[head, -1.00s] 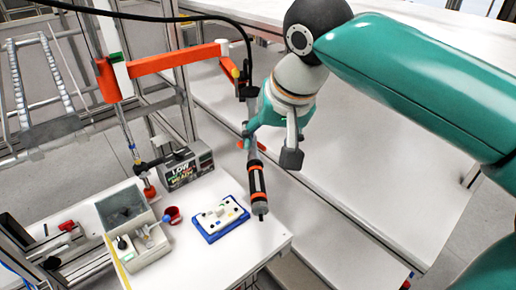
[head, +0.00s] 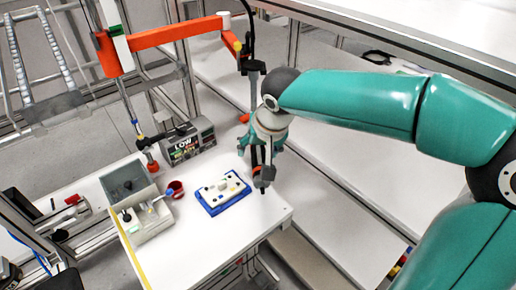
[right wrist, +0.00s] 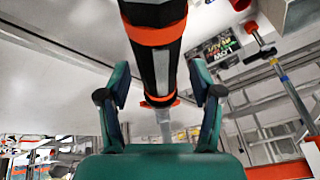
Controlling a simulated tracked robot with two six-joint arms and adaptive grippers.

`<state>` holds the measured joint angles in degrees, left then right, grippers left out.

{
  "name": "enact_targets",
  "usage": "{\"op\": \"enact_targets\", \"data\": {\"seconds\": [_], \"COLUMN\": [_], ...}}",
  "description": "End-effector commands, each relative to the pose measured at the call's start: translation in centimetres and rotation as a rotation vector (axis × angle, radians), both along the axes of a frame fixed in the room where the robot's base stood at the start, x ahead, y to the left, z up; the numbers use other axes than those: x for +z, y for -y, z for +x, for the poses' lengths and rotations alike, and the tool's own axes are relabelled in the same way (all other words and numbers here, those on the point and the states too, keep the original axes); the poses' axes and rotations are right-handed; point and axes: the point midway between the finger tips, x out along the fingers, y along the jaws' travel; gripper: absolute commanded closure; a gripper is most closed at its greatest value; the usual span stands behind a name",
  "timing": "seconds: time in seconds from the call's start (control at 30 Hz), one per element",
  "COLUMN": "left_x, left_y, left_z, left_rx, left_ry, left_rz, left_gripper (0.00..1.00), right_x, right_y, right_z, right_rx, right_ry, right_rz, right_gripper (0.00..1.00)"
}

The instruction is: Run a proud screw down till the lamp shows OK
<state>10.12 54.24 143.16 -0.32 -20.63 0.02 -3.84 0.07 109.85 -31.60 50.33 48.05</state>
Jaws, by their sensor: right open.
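The power screwdriver (right wrist: 157,65), black with orange bands, hangs upright from the orange swing arm (head: 170,58). My right gripper (head: 256,160) is around it in the head view, partly hiding it. In the right wrist view my open fingers (right wrist: 160,95) stand either side of the driver, with gaps. A white part (head: 222,188) with dark spots sits on a blue tray (head: 212,209), left of the driver; I cannot tell which screw is proud. The lamp box (head: 188,142) behind it shows the word LOW. My left gripper is out of view.
A grey bin (head: 152,228) with small items and a red cup (head: 175,188) stand left of the blue tray on the white table (head: 200,255). The table's front area is bare. A long white bench (head: 330,190) lies to the right.

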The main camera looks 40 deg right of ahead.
Motion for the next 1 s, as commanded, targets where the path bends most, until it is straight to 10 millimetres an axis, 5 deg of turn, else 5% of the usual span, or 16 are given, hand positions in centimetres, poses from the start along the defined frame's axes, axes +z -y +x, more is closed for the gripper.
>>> {"op": "enact_targets", "data": {"seconds": [0.37, 0.8, 0.93, 0.97, 1.0], "left_x": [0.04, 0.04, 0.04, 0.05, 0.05], "left_y": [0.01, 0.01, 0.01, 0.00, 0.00], "left_z": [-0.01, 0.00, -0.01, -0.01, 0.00], "left_rx": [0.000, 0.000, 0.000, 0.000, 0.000], "left_ry": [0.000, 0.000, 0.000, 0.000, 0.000], "left_rz": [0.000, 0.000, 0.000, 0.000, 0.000], "left_gripper": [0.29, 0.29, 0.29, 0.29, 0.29], "right_x": [-0.60, -0.57, -0.56, -0.56, -0.56], "right_y": [0.10, 0.10, 0.10, 0.10, 0.10], "right_z": [0.23, 0.21, 0.22, 0.22, 0.22], "right_rx": [-0.001, -0.001, -0.001, -0.001, -0.001], "right_ry": [0.001, 0.001, 0.001, 0.001, 0.001], "right_rz": [0.000, 0.000, 0.000, 0.000, 0.000], "right_gripper": [0.35, 1.00, 1.00, 0.69, 0.76]}}
